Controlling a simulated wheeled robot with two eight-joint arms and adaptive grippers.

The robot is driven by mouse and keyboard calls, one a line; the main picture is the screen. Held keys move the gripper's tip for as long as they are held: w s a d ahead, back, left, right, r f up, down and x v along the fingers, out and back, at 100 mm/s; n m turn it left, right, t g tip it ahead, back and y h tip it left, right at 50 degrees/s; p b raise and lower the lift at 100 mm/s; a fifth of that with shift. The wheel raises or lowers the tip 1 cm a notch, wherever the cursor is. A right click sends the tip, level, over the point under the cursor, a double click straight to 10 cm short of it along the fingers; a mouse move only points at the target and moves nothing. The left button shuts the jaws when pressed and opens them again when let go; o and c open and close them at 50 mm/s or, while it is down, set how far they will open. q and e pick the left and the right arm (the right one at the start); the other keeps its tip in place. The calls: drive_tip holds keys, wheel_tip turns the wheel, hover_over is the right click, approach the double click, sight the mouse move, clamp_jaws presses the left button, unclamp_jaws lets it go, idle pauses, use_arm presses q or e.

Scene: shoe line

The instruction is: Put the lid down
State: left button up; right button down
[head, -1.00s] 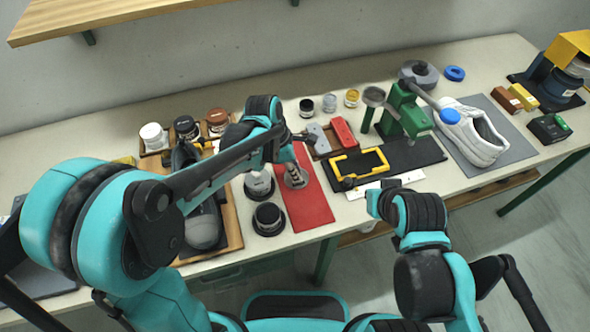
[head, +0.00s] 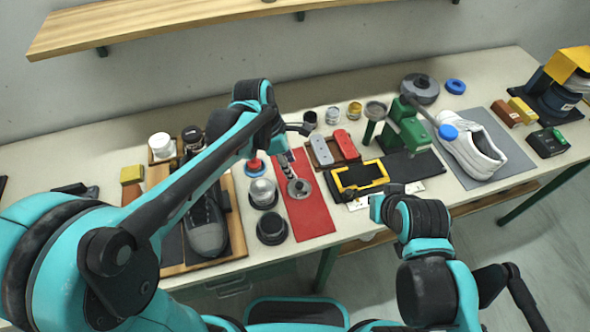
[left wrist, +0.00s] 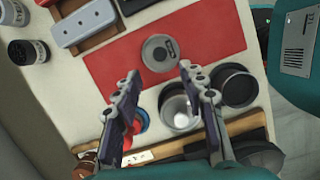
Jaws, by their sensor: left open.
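The lid (head: 299,188), a flat round grey disc with a dark centre, lies on the red mat (head: 312,215). It also shows flat on the mat in the left wrist view (left wrist: 159,53). My left gripper (left wrist: 160,72) is open and empty, with the lid just beyond its fingertips and apart from them. In the head view the left gripper (head: 286,160) hangs by the mat, partly hidden by its arm. A silver tin (head: 262,191) and a black tin (head: 272,228) stand left of the mat. The right arm shows, but its gripper fingers are hidden.
A dark shoe (head: 205,225) lies on a wooden tray at left. A blue-and-red round item (head: 256,167) is behind the silver tin. A yellow frame (head: 360,180), a green press (head: 408,125) and a white shoe (head: 470,150) stand to the right. The red mat's front is clear.

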use_arm(q)
drive_tip(key=s+a+r+m+t+y, duration=0.1)
drive_tip(key=s+a+r+m+t, duration=0.1)
drive_tip(key=s+a+m, duration=0.4)
drive_tip(key=s+a+r+m+t+y, duration=0.1)
drive_tip(key=s+a+m+t, duration=0.3)
drive_tip(key=a+m, duration=0.5)
drive_tip(key=s+m+y, duration=0.1)
drive_tip(key=m, duration=0.3)
drive_tip(key=shift+s+r+t, duration=0.35)
drive_tip(key=shift+r+t, duration=0.05)
